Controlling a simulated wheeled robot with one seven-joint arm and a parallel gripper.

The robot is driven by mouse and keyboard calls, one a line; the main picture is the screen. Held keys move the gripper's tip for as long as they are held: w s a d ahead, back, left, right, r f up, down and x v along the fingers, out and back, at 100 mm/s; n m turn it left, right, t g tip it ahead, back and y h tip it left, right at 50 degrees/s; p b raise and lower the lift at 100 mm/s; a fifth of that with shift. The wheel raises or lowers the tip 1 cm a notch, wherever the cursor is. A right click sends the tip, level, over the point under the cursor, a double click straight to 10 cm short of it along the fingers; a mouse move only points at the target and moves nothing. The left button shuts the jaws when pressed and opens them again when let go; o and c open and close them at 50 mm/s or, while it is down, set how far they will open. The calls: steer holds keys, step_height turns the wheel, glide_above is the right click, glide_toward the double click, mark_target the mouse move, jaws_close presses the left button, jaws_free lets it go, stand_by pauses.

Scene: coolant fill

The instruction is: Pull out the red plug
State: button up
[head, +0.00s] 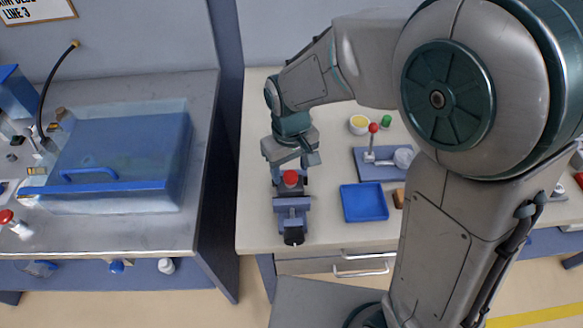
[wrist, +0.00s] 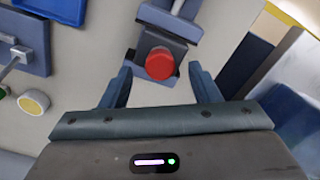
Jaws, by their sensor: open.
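The red plug (head: 290,177) sits in a blue-grey vise-like fixture (head: 292,204) near the left front of the bench. Its round red top also shows in the wrist view (wrist: 159,63), with the fixture's blue-grey block (wrist: 170,17) behind it. My gripper (wrist: 156,80) is open. Its two fingers stand on either side of the red plug, apart from it, with gaps at both sides. In the head view my gripper (head: 293,163) is just above and behind the plug. The plug's lower part is hidden.
A blue tray (head: 364,202) lies right of the fixture. Behind it is a blue base with a red-knobbed lever (head: 373,130). A yellow-topped cup (head: 359,124) and a green item (head: 386,120) stand farther back. A blue-lidded tank (head: 120,150) is on the left counter, across a gap.

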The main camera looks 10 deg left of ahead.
mark_target(291, 175)
steer(key=shift+f, duration=0.75)
steer(key=c, duration=1.1)
steer(key=shift+o, duration=0.9)
steer(key=shift+r+p, duration=0.3)
steer(key=shift+r, duration=0.1)
steer(key=shift+r+p, duration=1.5)
steer(key=shift+r, duration=0.6)
